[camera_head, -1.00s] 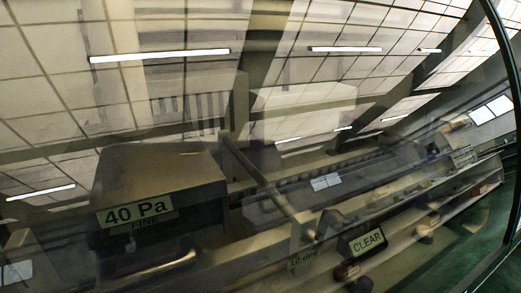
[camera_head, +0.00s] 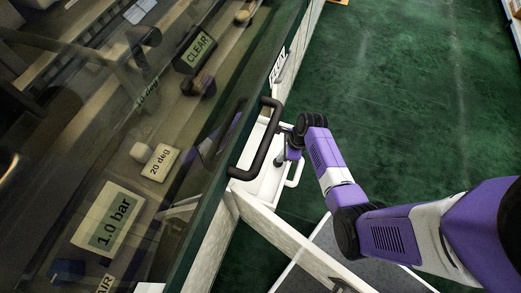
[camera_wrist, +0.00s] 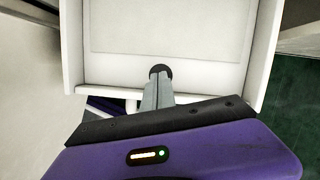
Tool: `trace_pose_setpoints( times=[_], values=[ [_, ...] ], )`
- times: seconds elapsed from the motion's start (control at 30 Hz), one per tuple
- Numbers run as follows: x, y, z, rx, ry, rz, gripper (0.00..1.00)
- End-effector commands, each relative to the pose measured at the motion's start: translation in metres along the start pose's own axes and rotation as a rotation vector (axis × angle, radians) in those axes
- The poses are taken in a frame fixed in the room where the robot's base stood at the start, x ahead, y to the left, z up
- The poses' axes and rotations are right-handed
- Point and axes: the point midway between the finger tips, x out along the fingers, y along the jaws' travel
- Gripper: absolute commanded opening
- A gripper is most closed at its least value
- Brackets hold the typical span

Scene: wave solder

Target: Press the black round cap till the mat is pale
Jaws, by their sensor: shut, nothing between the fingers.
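In the wrist view a black round cap (camera_wrist: 160,69) sits on the near part of a white tray-like housing (camera_wrist: 74,45). A flat off-white panel (camera_wrist: 165,25), which looks like the mat, lies beyond it and looks pale. My gripper (camera_wrist: 159,79) is shut and empty, its fingertips at the cap and hiding part of it. I cannot tell whether they touch or press it. In the head view my gripper (camera_head: 280,161) points at the white housing (camera_head: 262,181) beside the machine. The cap and mat cannot be made out there.
A black bar handle (camera_head: 258,140) stands out from the machine's glass cover, close to my gripper. Behind the glass are labels such as CLEAR (camera_head: 198,47) and 1.0 bar (camera_head: 112,219). The green floor (camera_head: 410,90) on the right is open.

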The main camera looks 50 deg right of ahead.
Motion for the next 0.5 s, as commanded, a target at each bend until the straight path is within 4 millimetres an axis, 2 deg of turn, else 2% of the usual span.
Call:
trace_pose_setpoints(
  times=[0.17, 0.5],
  values=[
    [-0.005, 0.0, 0.002, 0.0, 0.0, 0.0, 0.0],
    [-0.032, 0.0, 0.01, 0.0, 0.0, 0.0, 0.0]
  ],
)
